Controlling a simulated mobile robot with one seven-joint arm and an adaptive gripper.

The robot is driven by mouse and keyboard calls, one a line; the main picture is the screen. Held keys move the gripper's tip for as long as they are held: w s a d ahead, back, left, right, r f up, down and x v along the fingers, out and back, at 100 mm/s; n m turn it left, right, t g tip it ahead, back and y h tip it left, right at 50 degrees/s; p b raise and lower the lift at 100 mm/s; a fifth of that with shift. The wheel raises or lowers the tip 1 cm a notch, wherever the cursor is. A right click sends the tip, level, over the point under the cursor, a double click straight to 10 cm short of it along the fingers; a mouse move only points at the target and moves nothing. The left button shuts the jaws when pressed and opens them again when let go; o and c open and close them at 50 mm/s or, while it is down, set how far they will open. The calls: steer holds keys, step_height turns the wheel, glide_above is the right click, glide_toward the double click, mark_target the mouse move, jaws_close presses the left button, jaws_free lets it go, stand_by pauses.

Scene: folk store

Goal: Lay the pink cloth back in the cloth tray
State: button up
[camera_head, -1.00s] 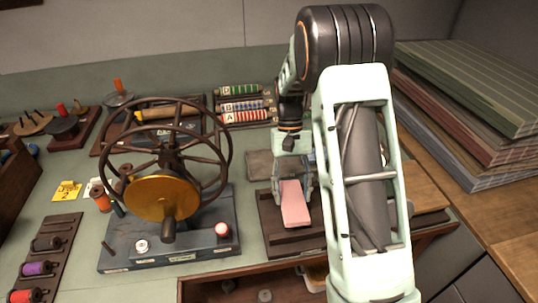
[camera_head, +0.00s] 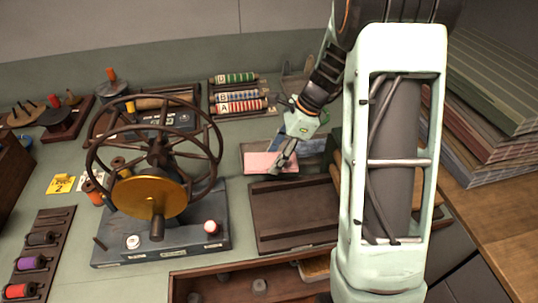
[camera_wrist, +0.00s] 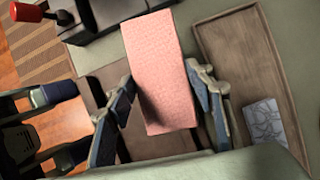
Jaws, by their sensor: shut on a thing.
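The pink cloth (camera_head: 261,161) is a flat, light pink rectangle behind the front wooden board. It also shows in the wrist view (camera_wrist: 160,60), lying between my two fingers. My gripper (camera_head: 284,163) is shut on the cloth, with its fingers along the cloth's sides. A shallow brown tray (camera_head: 267,146) is under or just below the cloth. I cannot tell whether the cloth touches it.
A bare dark wooden board (camera_head: 290,212) lies in front of the cloth. A brown tray (camera_wrist: 222,45) with a grey patterned piece (camera_wrist: 263,120) stands beside it. A large spoked wheel (camera_head: 155,150) stands left.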

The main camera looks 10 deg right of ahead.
mark_target(278, 152)
steer(key=m, duration=0.2)
steer(key=w+d+r+m+t, duration=0.1)
steer(key=m, duration=0.1)
steer(key=d+r+m+t+h, duration=0.1)
steer(key=m, duration=0.1)
steer(key=shift+w, duration=0.15)
steer(key=shift+w+d+m+t, duration=0.15)
steer(key=shift+d+m+t, duration=0.2)
steer(key=shift+m, duration=0.35)
steer(key=shift+w+a, duration=0.1)
steer(key=shift+w, duration=0.15)
steer(key=w+f, duration=0.3)
steer(key=w, duration=0.1)
steer(key=w+f+p, duration=0.1)
steer(key=w+f, duration=0.2)
steer(key=w, duration=0.1)
steer(key=w+f+p, duration=0.1)
steer(key=w+f, duration=0.2)
steer(key=w, duration=0.1)
steer(key=shift+w+a, duration=0.2)
steer(key=shift+w, duration=0.2)
steer(key=shift+w+f, duration=0.2)
steer(key=shift+f, duration=0.05)
steer(key=f, duration=0.3)
steer(key=shift+w+f, duration=0.2)
steer(key=shift+f, duration=0.55)
steer(key=o, duration=1.3)
steer(key=shift+c, duration=0.2)
steer(key=shift+r, duration=0.1)
